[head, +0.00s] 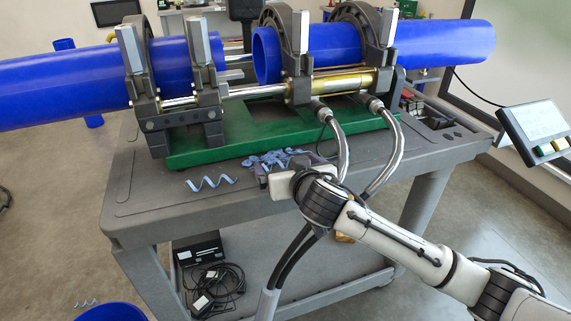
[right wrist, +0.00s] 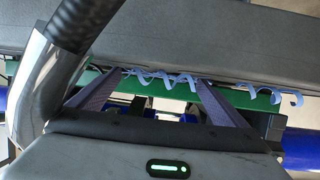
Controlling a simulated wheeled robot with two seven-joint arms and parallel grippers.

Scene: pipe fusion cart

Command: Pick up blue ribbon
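Light-blue curled ribbons lie on the grey cart top in front of the green base. A ribbon curl (right wrist: 158,76) shows across the space between the fingertips, with another curl (right wrist: 268,95) off to the right. I cannot tell whether the fingers touch the ribbon. The gripper hides part of the pile in the head view. My left gripper is not in view.
The pipe fusion machine on its green base (head: 240,135) clamps blue pipes (head: 443,45) behind the ribbons. Metal hose fittings (head: 341,145) arch down close to my right gripper.

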